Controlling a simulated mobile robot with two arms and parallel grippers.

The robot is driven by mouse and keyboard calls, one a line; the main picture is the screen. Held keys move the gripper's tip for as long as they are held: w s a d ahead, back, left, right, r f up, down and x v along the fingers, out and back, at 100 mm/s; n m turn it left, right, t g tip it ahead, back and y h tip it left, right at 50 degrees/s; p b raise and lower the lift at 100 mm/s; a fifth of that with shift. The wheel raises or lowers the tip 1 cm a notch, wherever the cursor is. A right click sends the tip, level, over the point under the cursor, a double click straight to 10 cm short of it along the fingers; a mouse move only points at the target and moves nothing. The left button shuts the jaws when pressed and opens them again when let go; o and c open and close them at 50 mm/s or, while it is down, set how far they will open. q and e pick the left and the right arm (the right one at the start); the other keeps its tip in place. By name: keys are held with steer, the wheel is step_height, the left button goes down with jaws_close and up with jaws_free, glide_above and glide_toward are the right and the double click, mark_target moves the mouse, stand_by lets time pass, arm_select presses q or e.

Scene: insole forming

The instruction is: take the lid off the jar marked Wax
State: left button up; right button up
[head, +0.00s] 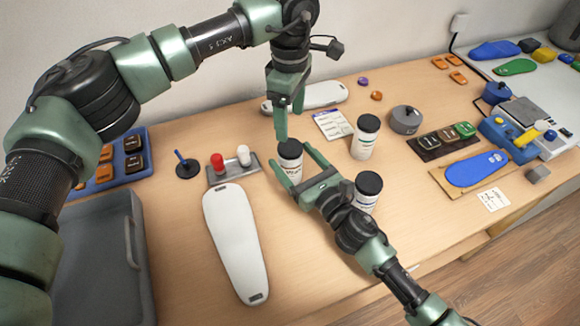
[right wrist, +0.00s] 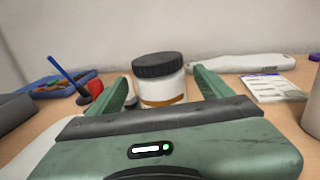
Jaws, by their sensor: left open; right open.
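A white jar (head: 291,170) with a black lid (head: 290,149) stands upright on the table; its label is too small to read. The right wrist view shows this jar (right wrist: 161,92) with an orange-brown band. My right gripper (head: 290,157) is open, its fingers on either side of this jar with visible gaps. My left gripper (head: 286,118) is open and points down, just above and behind the lid, apart from it. Two similar black-lidded jars stand to the right, one further back (head: 363,146) and one nearer (head: 364,201), partly hidden by my right arm.
A small rack with red and white pegs (head: 233,166) and a white insole form (head: 235,240) lie left of the jar. A second white form (head: 318,95) lies behind, near the wall. A grey round pot (head: 405,119) and a card (head: 333,124) are at back right.

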steer(key=shift+x, duration=2.7)
steer(key=shift+f, duration=0.1)
jaws_close()
